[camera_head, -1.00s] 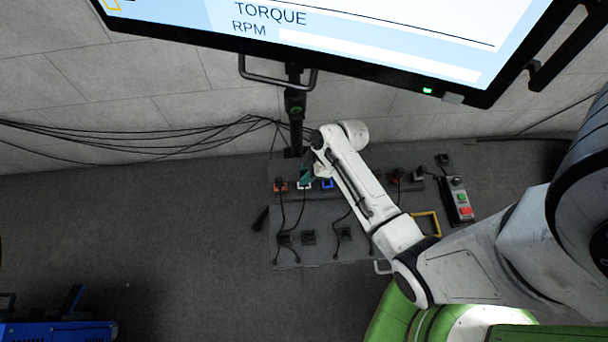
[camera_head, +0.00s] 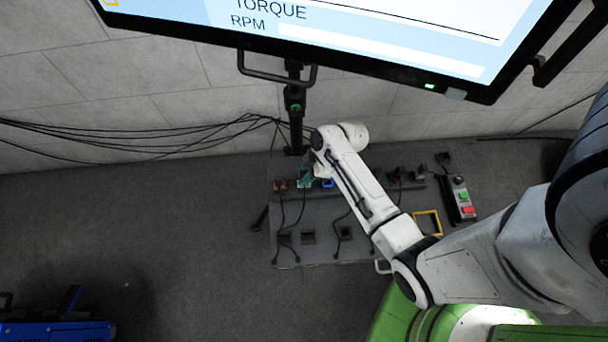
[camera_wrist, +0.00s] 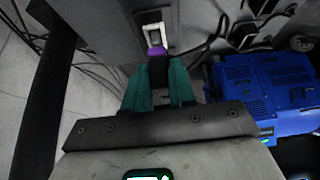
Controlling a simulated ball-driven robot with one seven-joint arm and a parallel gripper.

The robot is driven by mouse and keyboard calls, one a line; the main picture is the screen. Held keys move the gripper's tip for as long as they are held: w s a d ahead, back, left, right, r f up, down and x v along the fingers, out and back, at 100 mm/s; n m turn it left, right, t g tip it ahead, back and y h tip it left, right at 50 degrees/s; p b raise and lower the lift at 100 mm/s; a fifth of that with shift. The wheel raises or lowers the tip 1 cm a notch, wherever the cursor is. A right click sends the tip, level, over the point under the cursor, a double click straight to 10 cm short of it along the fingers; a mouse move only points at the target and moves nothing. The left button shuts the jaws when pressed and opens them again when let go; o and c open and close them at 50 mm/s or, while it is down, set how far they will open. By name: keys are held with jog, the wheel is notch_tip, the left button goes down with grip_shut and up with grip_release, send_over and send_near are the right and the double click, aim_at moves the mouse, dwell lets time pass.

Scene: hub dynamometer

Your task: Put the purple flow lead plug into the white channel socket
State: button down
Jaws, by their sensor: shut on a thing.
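My gripper (camera_wrist: 160,90) has teal fingers shut on a dark plug with a purple end (camera_wrist: 155,51), the purple flow lead plug. The white channel socket (camera_wrist: 153,32) is a white-framed opening just beyond the purple end in the wrist view. The plug overlaps the near edge of the frame; I cannot tell whether it touches or enters the opening. In the head view my gripper (camera_head: 306,176) is over the white socket (camera_head: 304,186) on the grey panel, partly covering it. The plug is hidden there.
A red socket (camera_head: 280,186) with a lead sits left of the white one, and a blue socket (camera_head: 327,184) sits close on the right. Black leads hang across the panel (camera_head: 320,215). A yellow frame (camera_head: 428,222) and a button box (camera_head: 461,199) are farther right.

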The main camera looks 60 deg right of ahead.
jog(key=shift+f+b, duration=0.5)
jog(key=shift+f, duration=0.25)
jog(key=c, duration=0.8)
grip_release()
jog(key=shift+c, duration=0.2)
jog(key=p+v, duration=0.1)
jog(key=v, duration=0.9)
jog(key=shift+s+r, duration=0.2)
jog(key=shift+r, duration=0.15)
jog(key=shift+d, duration=0.1)
jog(key=s+a+r+m+g+h, duration=0.1)
jog(key=s+a+r+m, duration=0.2)
jog(key=a, duration=0.3)
jog(key=s+a+r+m+g+h, duration=0.2)
jog(key=s+a+r+m, duration=0.1)
jog(key=s+a+m, duration=0.1)
jog(key=s+a, duration=0.1)
jog(key=a, duration=0.1)
jog(key=shift+a+m+g+h, duration=0.25)
jog(key=shift+m+g+h, duration=0.05)
